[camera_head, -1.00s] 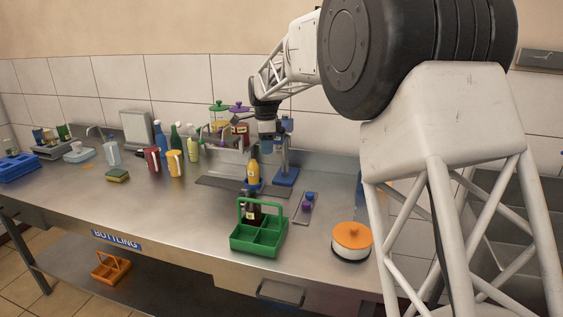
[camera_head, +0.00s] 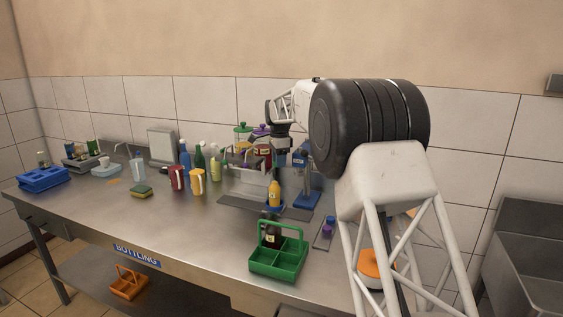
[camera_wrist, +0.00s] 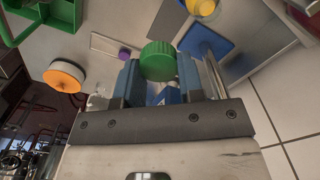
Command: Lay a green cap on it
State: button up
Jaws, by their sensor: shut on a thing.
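My gripper (camera_wrist: 158,88) is shut on a ribbed green cap (camera_wrist: 158,60), seen between its blue fingers in the wrist view. In the head view my gripper (camera_head: 282,150) hangs above and slightly right of the yellow bottle (camera_head: 274,193); the cap cannot be made out there. The yellow bottle stands upright on a blue base on the dark mat, and its top also shows at the upper edge of the wrist view (camera_wrist: 203,7). The cap is apart from the bottle. A dark bottle (camera_head: 271,237) stands in the green crate (camera_head: 277,270).
A blue stand (camera_head: 306,185) rises close right of the bottle. An orange-lidded pot (camera_head: 370,264) is partly behind my arm. Spray bottles and a red and a yellow cup stand left.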

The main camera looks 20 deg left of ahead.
jog(key=w+a+f+n, duration=0.1)
jog(key=w+a+f, duration=0.2)
jog(key=w, duration=0.3)
jog(key=shift+a+n, duration=0.3)
jog(key=shift+a, duration=0.15)
jog(key=shift+f, duration=1.45)
jog(key=shift+s+f, duration=0.1)
jog(key=shift+f, duration=0.15)
jog(key=shift+f, duration=0.3)
dwell(1.4)
jog(key=o, duration=0.8)
